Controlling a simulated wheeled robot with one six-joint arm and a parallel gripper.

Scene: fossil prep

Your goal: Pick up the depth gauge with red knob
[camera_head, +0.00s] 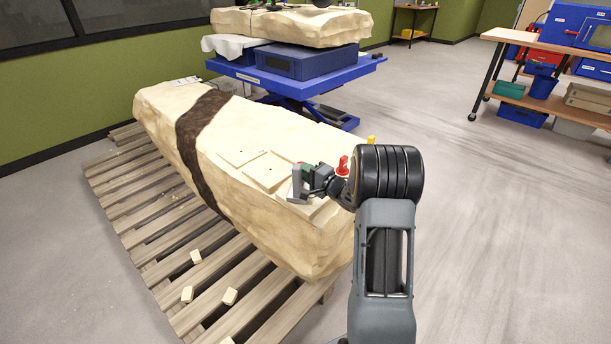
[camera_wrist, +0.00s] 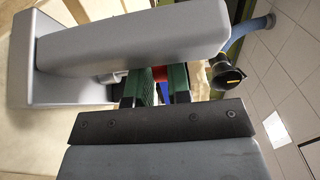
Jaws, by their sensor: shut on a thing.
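My gripper (camera_head: 311,176) is over the near right end of the pale fossil block. Its green pads (camera_wrist: 162,86) are shut on a grey, L-shaped thing, which looks like the depth gauge (camera_wrist: 130,45). In the wrist view its long bar crosses in front of the pads and its plate is at the left. It also shows in the head view (camera_head: 297,183), close to the block top; I cannot tell if it touches. A small red patch shows between the pads, perhaps its knob. A separate red piece (camera_head: 342,164) stands just right of my gripper, partly hidden.
The pale block (camera_head: 165,105) with a dark band lies on a wooden pallet (camera_head: 120,190). Flat tiles (camera_head: 242,157) lie on it near my gripper. A yellow knob (camera_head: 371,140) shows behind my arm. A blue lift table (camera_head: 345,72) stands behind; floor at right is clear.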

